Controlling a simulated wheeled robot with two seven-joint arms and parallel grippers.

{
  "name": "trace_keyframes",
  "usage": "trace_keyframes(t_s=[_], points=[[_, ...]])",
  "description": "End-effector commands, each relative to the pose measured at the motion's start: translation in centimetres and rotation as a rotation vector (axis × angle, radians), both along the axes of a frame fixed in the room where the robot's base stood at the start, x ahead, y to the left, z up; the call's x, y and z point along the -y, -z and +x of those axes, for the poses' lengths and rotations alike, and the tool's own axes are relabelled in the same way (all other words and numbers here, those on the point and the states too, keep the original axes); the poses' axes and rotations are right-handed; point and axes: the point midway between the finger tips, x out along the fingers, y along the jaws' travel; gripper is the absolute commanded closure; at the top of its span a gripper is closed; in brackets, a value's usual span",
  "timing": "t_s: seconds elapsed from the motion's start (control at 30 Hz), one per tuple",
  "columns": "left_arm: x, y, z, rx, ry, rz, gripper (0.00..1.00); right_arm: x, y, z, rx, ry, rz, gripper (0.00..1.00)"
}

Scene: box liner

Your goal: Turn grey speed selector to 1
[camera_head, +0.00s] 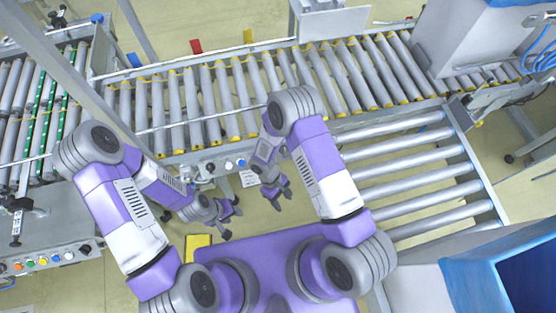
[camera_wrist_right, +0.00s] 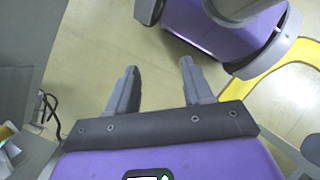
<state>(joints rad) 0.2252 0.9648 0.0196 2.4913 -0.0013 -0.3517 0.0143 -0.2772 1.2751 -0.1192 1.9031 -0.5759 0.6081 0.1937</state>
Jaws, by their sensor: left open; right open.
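A control panel on the front side of the middle conveyor carries a small dark knob (camera_head: 211,168), a pale button (camera_head: 229,165) and a blue button (camera_head: 241,163). I cannot tell which control is the grey speed selector, and no number marks can be read. My left gripper (camera_head: 232,222) is open and empty, below this panel in the head view. My right gripper (camera_head: 282,202) is open and empty, below and right of the panel. In the right wrist view its two fingers (camera_wrist_right: 157,70) stand apart with only floor between them; no selector shows there.
A second panel (camera_head: 45,259) with coloured buttons and a dark knob (camera_head: 85,248) is at lower left. The roller conveyor (camera_head: 215,95) crosses behind my arms. Wider rollers (camera_head: 415,175) lie at right, near a blue bin (camera_head: 470,285). Floor shows between my grippers and the conveyor.

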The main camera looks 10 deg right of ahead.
Motion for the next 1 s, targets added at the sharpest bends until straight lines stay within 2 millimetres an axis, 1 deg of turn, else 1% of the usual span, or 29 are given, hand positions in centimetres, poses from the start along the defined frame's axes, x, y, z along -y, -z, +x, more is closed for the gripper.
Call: trace_keyframes(t_s=[0.03, 0.07, 0.1, 0.13, 0.2, 0.3, 0.4, 0.53, 0.63, 1.0], points=[[0.0, 2.8, 0.0, 0.001, 0.0, 0.0, 0.57, 0.3, 2.7, 1.9, 0.013, -0.121, -0.106, 0.49], [0.0, 3.6, 0.0, 0.001, 0.0, 0.0, 0.57, 0.6, 3.2, 3.0, 0.023, -0.185, -0.173, 0.49], [0.0, 4.7, 0.0, 0.001, 0.0, 0.0, 0.57, 0.9, 3.6, 4.7, 0.045, -0.264, -0.267, 0.49], [0.0, 5.5, 0.0, 0.001, 0.0, 0.0, 0.57, 1.0, 3.7, 6.0, 0.065, -0.318, -0.337, 0.49], [0.0, 7.1, 0.0, 0.001, 0.001, 0.0, 0.57, 0.7, 3.5, 9.1, 0.125, -0.427, -0.499, 0.49], [0.0, 8.9, 0.1, 0.001, 0.0, 0.0, 0.57, -0.6, 2.3, 12.7, 0.225, -0.535, -0.7, 0.49], [0.0, 10.0, 0.1, 0.001, 0.001, 0.0, 0.57, -2.2, 0.7, 14.9, 0.316, -0.595, -0.845, 0.49], [0.0, 10.6, 0.1, 0.001, 0.001, 0.0, 0.57, -3.4, -0.7, 16.3, 0.387, -0.625, -0.949, 0.49], [0.0, 10.8, 0.1, 0.002, 0.0, 0.0, 0.57, -3.2, -1.1, 16.8, 0.403, -0.63, -0.975, 0.49], [0.0, 11.6, 0.1, 0.002, 0.0, 0.0, 0.57, 1.8, 0.5, 18.3, 0.401, -0.629, -0.972, 0.49]])
